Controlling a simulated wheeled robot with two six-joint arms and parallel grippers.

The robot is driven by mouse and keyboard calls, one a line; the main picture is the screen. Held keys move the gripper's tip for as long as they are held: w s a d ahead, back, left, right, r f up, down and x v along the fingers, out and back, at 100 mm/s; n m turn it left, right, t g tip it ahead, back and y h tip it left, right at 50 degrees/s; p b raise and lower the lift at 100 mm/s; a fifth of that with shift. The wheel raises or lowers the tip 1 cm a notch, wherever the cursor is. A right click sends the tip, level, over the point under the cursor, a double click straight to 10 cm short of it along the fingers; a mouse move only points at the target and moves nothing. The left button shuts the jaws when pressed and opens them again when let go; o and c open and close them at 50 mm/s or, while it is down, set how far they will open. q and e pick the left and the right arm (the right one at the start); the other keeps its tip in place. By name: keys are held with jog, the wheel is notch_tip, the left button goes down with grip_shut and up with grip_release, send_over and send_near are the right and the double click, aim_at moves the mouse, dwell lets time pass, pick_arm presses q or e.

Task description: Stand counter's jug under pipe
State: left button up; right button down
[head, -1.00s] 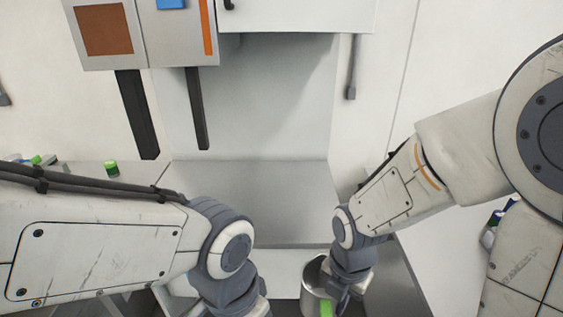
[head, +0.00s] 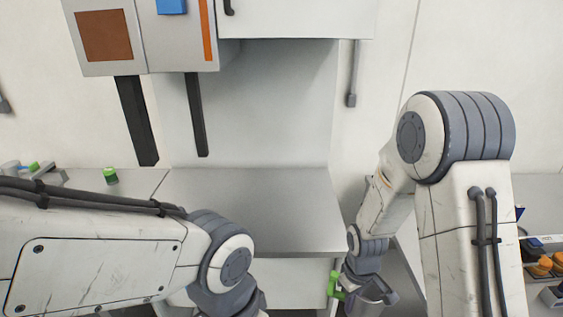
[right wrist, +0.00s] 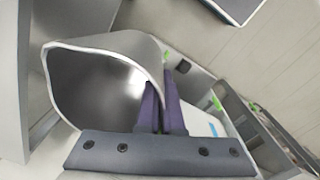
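The jug (right wrist: 90,85) is grey metal with a wide open mouth, seen from above in the right wrist view. In the head view the jug (head: 366,308) is low at right of centre, partly hidden by my right gripper (head: 378,293), with a green part (head: 335,287) at its left. In the wrist view my right gripper's fingers (right wrist: 160,108) are close together on the jug's rim and wall. A thin grey pipe-like piece (head: 352,75) hangs on the back wall; two dark bars (head: 137,120) (head: 198,112) hang further left. I cannot tell which is the pipe. My left gripper is below the picture.
A bare grey counter (head: 250,205) fills the middle, under a white hood (head: 295,18). A small green-topped container (head: 111,176) stands at left. Grey boxes with a blue and a brown panel (head: 104,36) hang upper left. A tray of orange items (head: 540,265) is at right.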

jog(key=f+m, duration=0.1)
jog(key=d+f+m, duration=0.1)
jog(key=m, duration=0.1)
jog(key=w+f+m, duration=0.1)
jog(key=m, duration=0.1)
jog(key=shift+w+d, duration=0.1)
jog(key=shift+d, duration=0.3)
dwell(0.4)
